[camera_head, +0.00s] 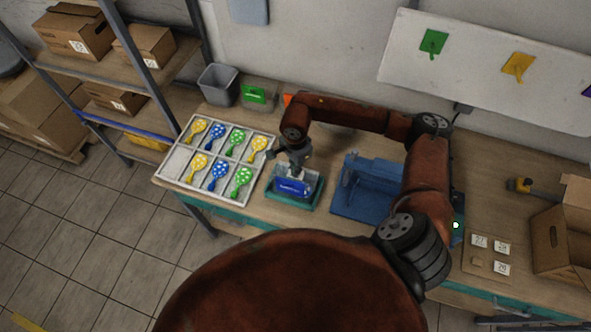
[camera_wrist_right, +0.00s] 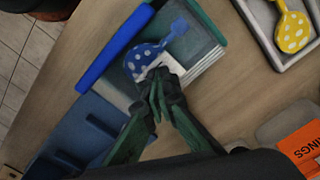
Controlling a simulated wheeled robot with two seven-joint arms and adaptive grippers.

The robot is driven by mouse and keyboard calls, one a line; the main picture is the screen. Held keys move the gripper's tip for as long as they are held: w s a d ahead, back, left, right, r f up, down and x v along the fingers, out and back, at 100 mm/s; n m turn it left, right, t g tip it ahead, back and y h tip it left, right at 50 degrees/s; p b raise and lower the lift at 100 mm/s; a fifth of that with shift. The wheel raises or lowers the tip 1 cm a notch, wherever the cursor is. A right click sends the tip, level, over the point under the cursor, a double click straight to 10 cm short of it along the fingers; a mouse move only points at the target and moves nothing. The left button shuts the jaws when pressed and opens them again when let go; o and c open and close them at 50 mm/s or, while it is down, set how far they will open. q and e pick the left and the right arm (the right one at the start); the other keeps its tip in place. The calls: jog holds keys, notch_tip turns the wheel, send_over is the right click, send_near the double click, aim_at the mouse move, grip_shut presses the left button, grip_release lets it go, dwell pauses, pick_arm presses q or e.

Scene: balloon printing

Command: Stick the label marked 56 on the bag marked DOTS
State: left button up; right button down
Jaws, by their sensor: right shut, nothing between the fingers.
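My right gripper (camera_head: 297,168) is shut over the teal tray (camera_head: 318,201) at the middle of the bench. In the right wrist view its fingertips (camera_wrist_right: 159,84) meet at a small white patch beside a blue, white-dotted balloon-shaped print (camera_wrist_right: 140,64). Under them is a pale stack (camera_wrist_right: 185,62), perhaps of bags, with a blue bar along one side. In the head view a blue item with white lettering (camera_head: 291,187) shows in the tray. The word DOTS is not legible. Small number labels (camera_head: 502,248) lie on a card at the right; no 56 can be read. My left gripper is out of view.
A white compartment tray (camera_head: 213,191) of dotted balloon shapes stands left of the teal tray. A blue stand (camera_head: 368,204) is right of it. An open carton (camera_head: 565,235) is at the far right. A grey bin (camera_head: 219,86) stands behind.

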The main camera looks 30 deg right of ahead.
jog(key=shift+r+p, duration=1.25)
jog(key=shift+r, duration=2.25)
